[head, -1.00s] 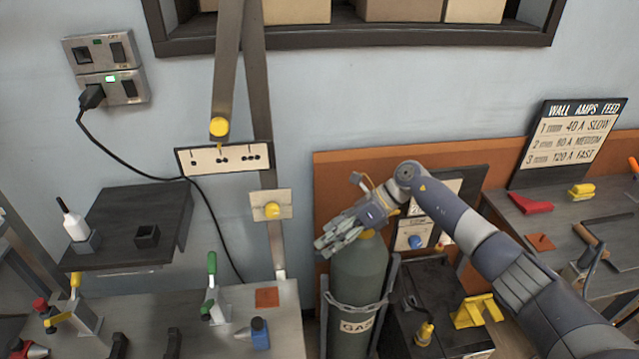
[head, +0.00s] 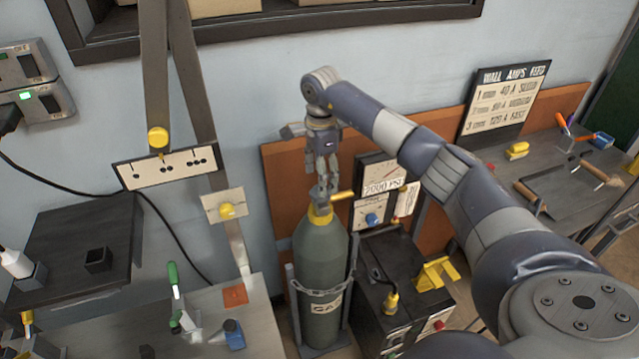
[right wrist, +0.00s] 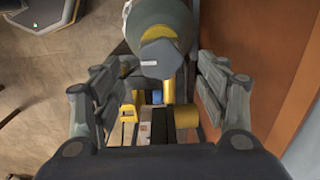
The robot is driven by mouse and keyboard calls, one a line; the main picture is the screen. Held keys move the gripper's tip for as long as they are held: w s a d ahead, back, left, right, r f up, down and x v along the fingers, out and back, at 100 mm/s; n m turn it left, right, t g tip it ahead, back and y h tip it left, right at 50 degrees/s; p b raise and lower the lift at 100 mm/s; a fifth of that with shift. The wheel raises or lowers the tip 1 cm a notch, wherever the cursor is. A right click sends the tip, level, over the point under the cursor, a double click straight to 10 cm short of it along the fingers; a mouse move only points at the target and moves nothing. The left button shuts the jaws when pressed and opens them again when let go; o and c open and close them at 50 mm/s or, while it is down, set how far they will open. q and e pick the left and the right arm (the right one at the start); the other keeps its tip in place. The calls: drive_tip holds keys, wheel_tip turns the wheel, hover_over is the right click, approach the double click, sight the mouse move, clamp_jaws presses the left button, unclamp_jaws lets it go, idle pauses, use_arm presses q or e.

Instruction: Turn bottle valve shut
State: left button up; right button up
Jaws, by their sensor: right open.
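The grey-green gas bottle (head: 318,262) stands upright in a metal holder, with a yellow collar round its neck. Gaps show on both sides; I see no contact. My left gripper is not in view.
An orange-brown panel (head: 283,195) and a gauge board (head: 383,172) stand close behind the bottle. A dark machine (head: 400,290) is close on its right. A workbench (head: 255,300) lies to the left. The floor beside the bottle is narrow.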

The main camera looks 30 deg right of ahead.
drive_tip(key=shift+f+p, duration=0.3)
drive_tip(key=shift+f, duration=1.75)
drive_tip(key=shift+a, duration=0.1)
drive_tip(key=c, duration=1.1)
